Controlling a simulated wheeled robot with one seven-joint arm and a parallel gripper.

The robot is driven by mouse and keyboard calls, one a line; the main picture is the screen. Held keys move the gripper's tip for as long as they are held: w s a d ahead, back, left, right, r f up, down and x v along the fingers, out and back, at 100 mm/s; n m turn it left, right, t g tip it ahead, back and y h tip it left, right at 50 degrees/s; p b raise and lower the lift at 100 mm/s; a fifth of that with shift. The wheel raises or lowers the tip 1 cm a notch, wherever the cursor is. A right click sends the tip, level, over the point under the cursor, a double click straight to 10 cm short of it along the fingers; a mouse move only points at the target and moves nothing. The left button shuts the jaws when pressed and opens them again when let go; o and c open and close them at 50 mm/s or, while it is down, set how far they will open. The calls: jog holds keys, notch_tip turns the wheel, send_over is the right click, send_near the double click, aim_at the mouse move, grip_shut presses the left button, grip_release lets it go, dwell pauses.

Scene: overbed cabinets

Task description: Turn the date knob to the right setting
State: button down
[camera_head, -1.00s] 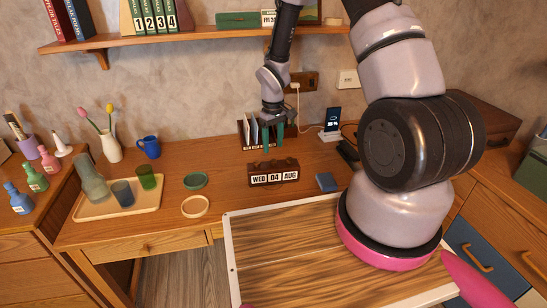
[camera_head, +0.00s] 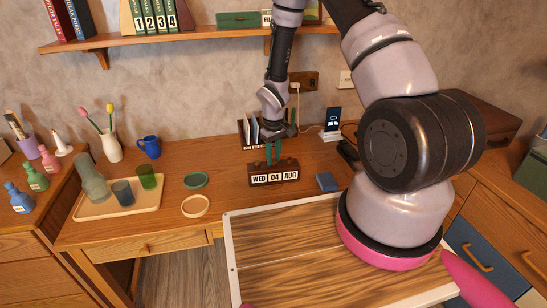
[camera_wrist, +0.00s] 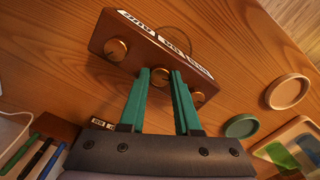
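A brown wooden desk calendar (camera_head: 273,177) stands on the desk and reads WED 04 AUG. My gripper (camera_head: 273,162) is behind and above the calendar, pointing down. In the wrist view its green fingers (camera_wrist: 161,73) are apart, on either side of the middle knob and partly hiding it. I cannot tell whether they touch it.
A blue box (camera_head: 326,182) lies right of the calendar, and a phone stand (camera_head: 331,130) is further back. Green (camera_head: 195,180) and beige (camera_head: 195,207) round dishes lie to the left. Another calendar (camera_head: 266,18) sits on the shelf.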

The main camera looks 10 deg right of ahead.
aim_at(274, 160)
jog(key=m, duration=0.4)
jog(key=shift+m, duration=0.4)
jog(key=c, duration=0.6)
grip_release()
notch_tip(274, 160, up, 11)
jog(key=shift+f, duration=0.1)
